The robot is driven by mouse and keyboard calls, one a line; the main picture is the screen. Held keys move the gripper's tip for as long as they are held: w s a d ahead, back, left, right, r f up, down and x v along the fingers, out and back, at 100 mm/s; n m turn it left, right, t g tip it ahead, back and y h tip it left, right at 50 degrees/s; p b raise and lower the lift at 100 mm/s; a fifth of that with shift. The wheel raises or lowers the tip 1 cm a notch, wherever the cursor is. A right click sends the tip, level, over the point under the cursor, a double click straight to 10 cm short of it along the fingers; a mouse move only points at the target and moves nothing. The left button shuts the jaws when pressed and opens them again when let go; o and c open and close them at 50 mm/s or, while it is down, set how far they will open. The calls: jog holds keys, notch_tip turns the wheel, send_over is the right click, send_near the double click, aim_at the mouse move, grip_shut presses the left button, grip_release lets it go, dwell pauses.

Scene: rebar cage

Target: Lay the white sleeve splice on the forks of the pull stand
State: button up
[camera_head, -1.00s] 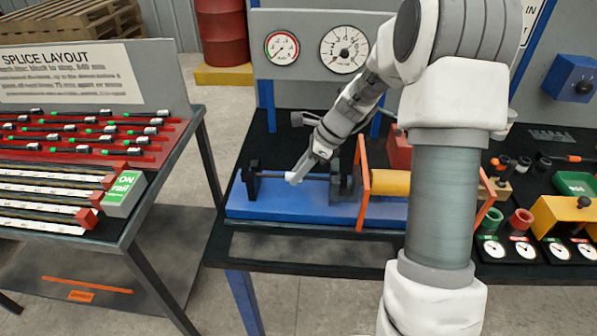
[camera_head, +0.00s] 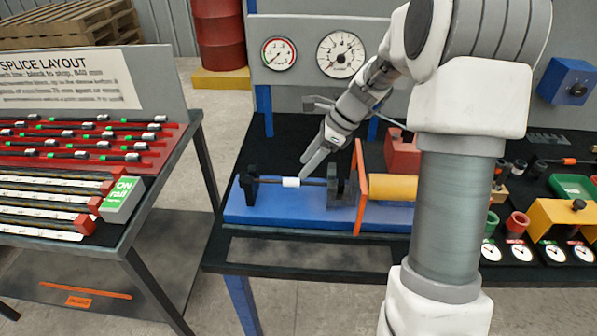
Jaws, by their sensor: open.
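The white sleeve splice (camera_head: 291,182) is a short white sleeve around the middle of a thin dark bar. The bar lies across the pull stand (camera_head: 262,212), a blue base with a dark left fork (camera_head: 249,184) and a dark right fork block (camera_head: 341,188). The bar's ends are at the two forks; how deep they sit is too small to tell. My gripper (camera_head: 306,170) is open, just above and right of the sleeve, and appears clear of it. Its fingers overlap each other from this side.
An orange upright plate (camera_head: 360,188) and a yellow cylinder (camera_head: 392,187) stand right of the forks. Two gauges (camera_head: 341,54) are on the panel behind. The left table holds a red rack (camera_head: 80,150) of several bars with sleeves. Black bench top is free behind the stand.

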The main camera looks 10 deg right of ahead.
jog(key=s+r+n+h, duration=0.2)
jog(key=s+r+n, duration=0.5)
jog(key=r, duration=0.4)
jog(key=s+a+r+n+t+h, duration=0.1)
jog(key=s+n+t+h, duration=0.1)
jog(key=s+n, duration=0.5)
jog(key=s+a+r+n+t+h, duration=0.1)
jog(key=s+r+n, duration=0.1)
jog(key=s+n, duration=0.5)
jog(key=s, duration=0.5)
jog(key=shift+a+n+t+h, duration=0.3)
jog(key=shift+a+t+h, duration=0.05)
jog(key=shift+t+h, duration=0.05)
jog(key=shift+o, duration=0.2)
